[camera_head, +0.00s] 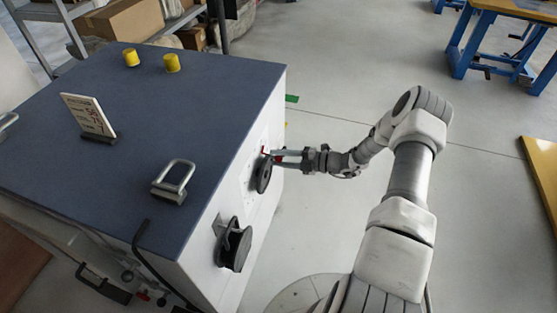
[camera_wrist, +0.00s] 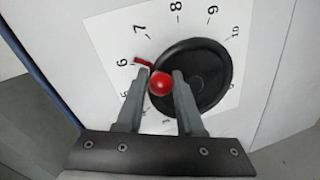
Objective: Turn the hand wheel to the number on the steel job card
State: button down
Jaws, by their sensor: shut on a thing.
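The black hand wheel (camera_head: 264,175) is on the white side face of the cabinet, and it fills the middle of the wrist view (camera_wrist: 205,72). Its red knob (camera_wrist: 160,83) sits between the two fingers of my gripper (camera_wrist: 161,77), which is shut on it. A red pointer (camera_wrist: 143,63) on the wheel's rim points close to the 6, slightly to the 7 side. The white dial plate (camera_wrist: 108,48) carries numbers around the wheel; 6 to 10 are legible. In the head view my gripper (camera_head: 274,157) is at the wheel.
The blue cabinet top (camera_head: 130,180) also bears two yellow caps (camera_head: 172,63) and a metal handle (camera_head: 173,180). A second black wheel or reel (camera_head: 236,246) juts from the same side face, nearer than the hand wheel. The floor right of the cabinet is clear around my arm.

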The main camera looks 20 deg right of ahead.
jog(key=shift+d+f+m, duration=0.1)
jog(key=shift+f+m, duration=0.1)
jog(key=shift+m, duration=0.1)
jog(key=c, duration=0.6)
grip_release()
jog(key=shift+w, duration=0.1)
jog(key=p+v, duration=0.1)
jog(key=v, duration=1.6)
jog(key=shift+d+r, duration=0.15)
jog(key=shift+d, duration=0.05)
